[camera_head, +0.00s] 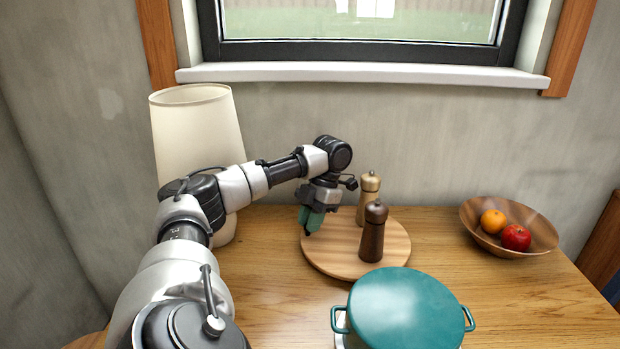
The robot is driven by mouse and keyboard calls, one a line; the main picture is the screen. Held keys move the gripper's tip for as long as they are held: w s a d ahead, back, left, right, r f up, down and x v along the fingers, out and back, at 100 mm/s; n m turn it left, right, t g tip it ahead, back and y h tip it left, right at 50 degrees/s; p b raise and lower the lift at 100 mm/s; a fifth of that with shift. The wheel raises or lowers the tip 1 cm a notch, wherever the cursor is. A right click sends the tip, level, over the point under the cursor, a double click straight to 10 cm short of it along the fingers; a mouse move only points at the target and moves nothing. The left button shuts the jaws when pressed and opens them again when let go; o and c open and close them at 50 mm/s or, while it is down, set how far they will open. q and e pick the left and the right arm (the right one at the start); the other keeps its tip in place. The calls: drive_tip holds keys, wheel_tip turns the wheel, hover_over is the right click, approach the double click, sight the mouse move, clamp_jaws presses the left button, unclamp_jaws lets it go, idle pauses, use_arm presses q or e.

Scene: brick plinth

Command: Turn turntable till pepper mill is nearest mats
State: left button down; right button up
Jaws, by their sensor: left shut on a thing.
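The round wooden turntable (340,263) lies on the table and bears two mills. A dark brown mill (373,235) stands upright near its middle. A light tan mill (368,190) stands upright behind it. I cannot tell by looks which is the pepper mill. My left gripper (310,230) points down at the turntable's left side, shut on a small green thing (314,217). Whether that thing is fixed to the turntable is hidden. I see no mats. My right gripper is not in view.
A teal lidded pot (405,310) stands close in front of the turntable. A wooden bowl (540,235) with an orange (493,221) and a red fruit (516,238) is at the right. A cream lamp (195,135) stands behind my left arm. Table space between turntable and bowl is clear.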

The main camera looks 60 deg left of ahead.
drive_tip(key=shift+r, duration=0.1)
use_arm(q)
drive_tip(key=c, duration=1)
unclamp_jaws()
